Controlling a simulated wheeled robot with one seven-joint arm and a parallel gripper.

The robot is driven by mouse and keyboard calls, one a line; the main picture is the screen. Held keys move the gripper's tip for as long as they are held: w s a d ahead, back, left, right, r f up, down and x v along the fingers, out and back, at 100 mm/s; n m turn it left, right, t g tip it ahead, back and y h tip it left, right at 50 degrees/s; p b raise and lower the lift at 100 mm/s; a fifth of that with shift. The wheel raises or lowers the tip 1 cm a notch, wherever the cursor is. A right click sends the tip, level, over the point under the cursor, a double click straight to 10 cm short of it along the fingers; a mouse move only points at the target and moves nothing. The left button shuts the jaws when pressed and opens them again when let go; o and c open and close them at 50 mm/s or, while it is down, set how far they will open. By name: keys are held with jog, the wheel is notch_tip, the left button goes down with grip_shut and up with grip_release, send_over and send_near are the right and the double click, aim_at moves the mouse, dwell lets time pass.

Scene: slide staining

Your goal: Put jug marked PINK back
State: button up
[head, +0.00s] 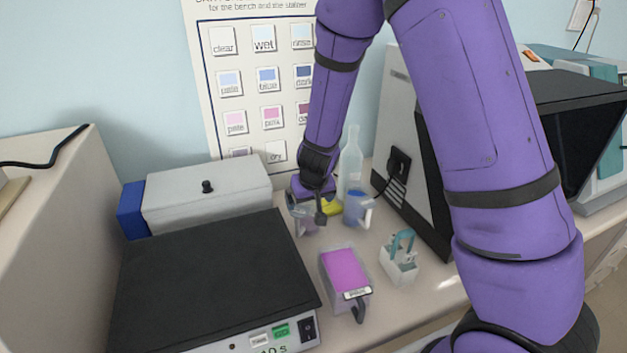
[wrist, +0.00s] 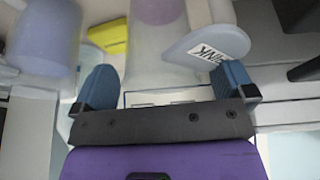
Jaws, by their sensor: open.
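The jug marked PINK (wrist: 150,62) is a pale, translucent jug just beyond my fingertips in the wrist view. Its grey tab with the PINK label (wrist: 207,51) is near the right finger. In the head view the jug (head: 308,226) stands on the bench, partly hidden by my wrist. My gripper (wrist: 165,84) is open, its blue-grey fingers apart; I cannot tell whether either touches the jug. My gripper (head: 310,207) is over the jug in the head view.
A blue jug (head: 356,208), yellow item (head: 331,208) and clear bottle (head: 350,165) stand close by. A pink-filled tray (head: 345,271) and white rack (head: 400,266) are in front. A black-topped device (head: 210,270) is left, a grey machine (head: 398,140) right.

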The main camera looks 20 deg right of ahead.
jog(key=v, duration=0.9)
jog(key=shift+s+r, duration=0.15)
jog(key=shift+r, duration=0.15)
dwell(0.3)
jog(key=shift+s+r, duration=0.1)
jog(key=s+d+r, duration=0.3)
jog(key=s+r, duration=0.7)
jog(key=s, duration=0.3)
jog(key=s+d+r, duration=0.4)
jog(key=s+r, duration=0.7)
jog(key=s, duration=0.2)
jog(key=shift+t, duration=0.4)
